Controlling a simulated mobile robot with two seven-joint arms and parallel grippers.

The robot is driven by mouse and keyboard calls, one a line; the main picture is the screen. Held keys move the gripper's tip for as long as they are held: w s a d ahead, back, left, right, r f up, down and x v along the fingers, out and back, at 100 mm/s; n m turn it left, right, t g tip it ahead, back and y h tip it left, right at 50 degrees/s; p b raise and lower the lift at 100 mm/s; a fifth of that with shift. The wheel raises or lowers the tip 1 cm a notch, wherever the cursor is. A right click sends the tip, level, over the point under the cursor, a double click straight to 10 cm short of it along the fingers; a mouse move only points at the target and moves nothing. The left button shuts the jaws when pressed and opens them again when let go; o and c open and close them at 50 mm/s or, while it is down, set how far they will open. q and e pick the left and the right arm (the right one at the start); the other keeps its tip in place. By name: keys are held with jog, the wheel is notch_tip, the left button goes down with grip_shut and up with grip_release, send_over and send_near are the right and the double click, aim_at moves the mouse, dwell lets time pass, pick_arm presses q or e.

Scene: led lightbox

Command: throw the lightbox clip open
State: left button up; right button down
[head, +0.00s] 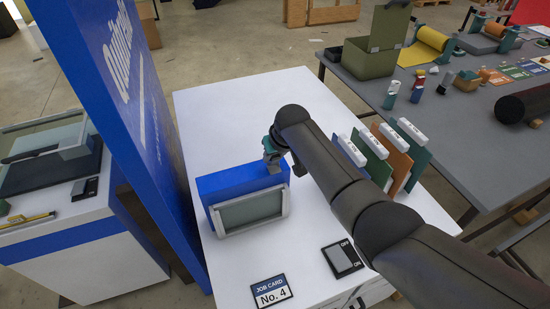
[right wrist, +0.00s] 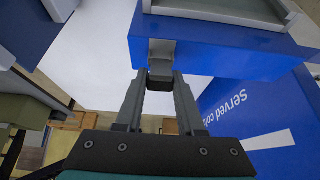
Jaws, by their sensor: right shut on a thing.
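The lightbox (head: 232,181) is a blue box with a grey-framed panel at its front, standing on the white table. My right gripper (head: 275,162) is at the top right of the box. In the right wrist view the lightbox (right wrist: 222,52) fills the top, with a grey clip (right wrist: 161,50) on its edge. My right gripper (right wrist: 160,84) has its fingers shut on the clip's dark end there. In the head view my gripper and arm largely hide the clip. My left gripper is not in view.
The white table (head: 217,110) also holds a black OFF/ON switch panel (head: 342,259), a job card (head: 271,291) reading No. 4, and upright coloured panels (head: 376,157) right of my arm. A tall blue board (head: 118,107) stands close on the left. The back of the table is clear.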

jog(key=shift+w+a+f+g+b, duration=0.15)
jog(key=shift+w+g+b, duration=0.1)
jog(key=shift+g+b, duration=0.6)
jog(key=shift+h, duration=0.3)
jog(key=c, duration=0.5)
grip_release()
jog(key=shift+p+v, duration=0.35)
jog(key=shift+v, duration=0.55)
jog(key=shift+p+v, duration=0.8)
jog(key=shift+v, duration=6)
